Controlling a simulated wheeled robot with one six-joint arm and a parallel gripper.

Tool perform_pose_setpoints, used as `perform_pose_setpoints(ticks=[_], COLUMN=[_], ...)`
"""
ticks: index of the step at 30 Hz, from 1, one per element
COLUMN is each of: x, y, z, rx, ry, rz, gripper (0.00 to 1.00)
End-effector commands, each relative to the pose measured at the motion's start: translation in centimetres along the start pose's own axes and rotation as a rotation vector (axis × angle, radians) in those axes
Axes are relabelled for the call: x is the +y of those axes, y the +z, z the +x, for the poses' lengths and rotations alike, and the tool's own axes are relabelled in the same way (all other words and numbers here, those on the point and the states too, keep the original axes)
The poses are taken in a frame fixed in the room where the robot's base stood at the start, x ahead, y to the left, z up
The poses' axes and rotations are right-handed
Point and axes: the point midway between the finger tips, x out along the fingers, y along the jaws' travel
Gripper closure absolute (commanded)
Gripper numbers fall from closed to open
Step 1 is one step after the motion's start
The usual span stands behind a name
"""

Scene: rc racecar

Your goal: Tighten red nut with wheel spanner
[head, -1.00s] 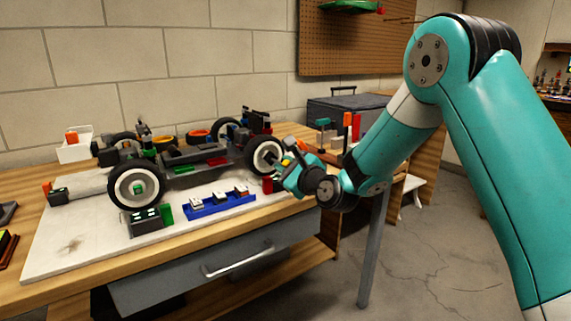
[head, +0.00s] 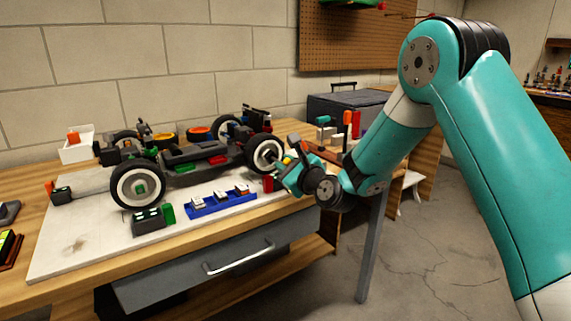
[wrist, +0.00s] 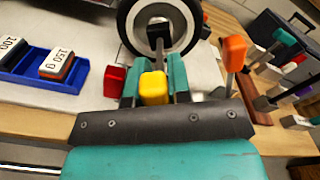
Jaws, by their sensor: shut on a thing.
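My gripper (wrist: 154,78) is shut on the wheel spanner, which has a yellow grip (wrist: 153,88) and a grey shaft ending in a dark socket (wrist: 158,32). In the wrist view the socket lies over the hub of the near-right wheel (wrist: 192,18); I cannot tell whether it is fully seated. The red nut cannot be made out there, as the socket covers the hub. In the head view my gripper (head: 284,166) is beside that same wheel (head: 252,153) of the car (head: 190,155).
A red block (wrist: 115,80) stands close left of my fingers. A blue tray (head: 221,204) with weights lies in front of the car. An orange-handled tool (wrist: 233,52) stands upright to the right. The bench's front edge runs beneath my gripper.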

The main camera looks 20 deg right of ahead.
Motion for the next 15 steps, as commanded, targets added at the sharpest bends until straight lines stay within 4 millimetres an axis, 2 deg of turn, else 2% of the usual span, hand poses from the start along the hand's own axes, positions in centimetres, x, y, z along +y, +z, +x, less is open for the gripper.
perform_pose_setpoints(ticks=[15], x=[-0.18], y=[0.27], z=[0.03], rx=[-0.002], ry=[-0.002], rz=[0.060], gripper=[1.00])
